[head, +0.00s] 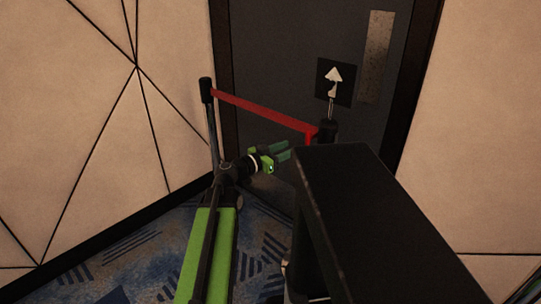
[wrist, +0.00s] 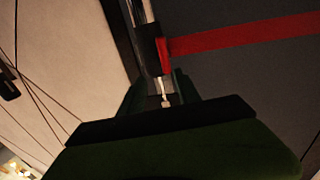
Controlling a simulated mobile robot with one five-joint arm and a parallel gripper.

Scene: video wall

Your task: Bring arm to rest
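My arm, green and black, reaches up from the bottom of the head view. My gripper (head: 284,151) is at its end, pointing right, in front of the dark door. Its two green fingers are apart with nothing held between them. In the wrist view the gripper (wrist: 158,88) also shows its fingers apart. A barrier post with a red belt end (wrist: 164,50) shows beyond the gap between them. I cannot tell how far the post is from the fingertips.
A red belt (head: 262,113) runs between a left post (head: 207,90) and a right post (head: 326,130) before the dark door (head: 270,60). An arrow sign (head: 333,80) stands above the right post. A black flat-topped thing (head: 375,215) fills the right foreground. Patterned carpet (head: 130,265) lies lower left.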

